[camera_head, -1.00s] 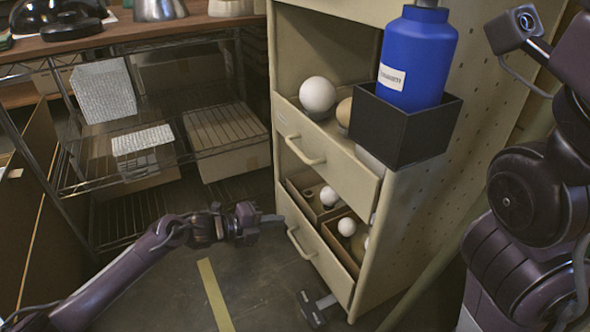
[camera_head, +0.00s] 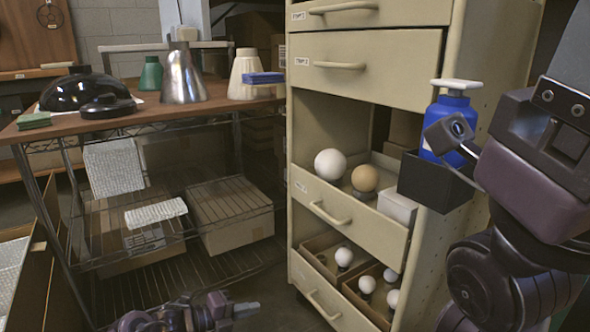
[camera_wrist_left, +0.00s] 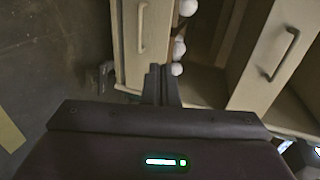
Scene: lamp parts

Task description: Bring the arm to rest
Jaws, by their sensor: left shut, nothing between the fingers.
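My left gripper (camera_head: 246,309) is at the bottom of the head view, in front of the lower drawers of the beige cabinet (camera_head: 465,45). Its fingers are shut with nothing between them. In the left wrist view the closed fingers (camera_wrist_left: 160,82) point toward the open lower drawer (camera_wrist_left: 133,45). A gap between fingers and drawer cannot be judged.
An open drawer holds a white globe (camera_head: 331,163) and a tan globe (camera_head: 365,178). Below, a drawer holds several bulbs (camera_head: 344,257). A blue bottle (camera_head: 452,112) stands in a black box (camera_head: 432,184). The wooden bench (camera_head: 130,116) and wire shelves stand left.

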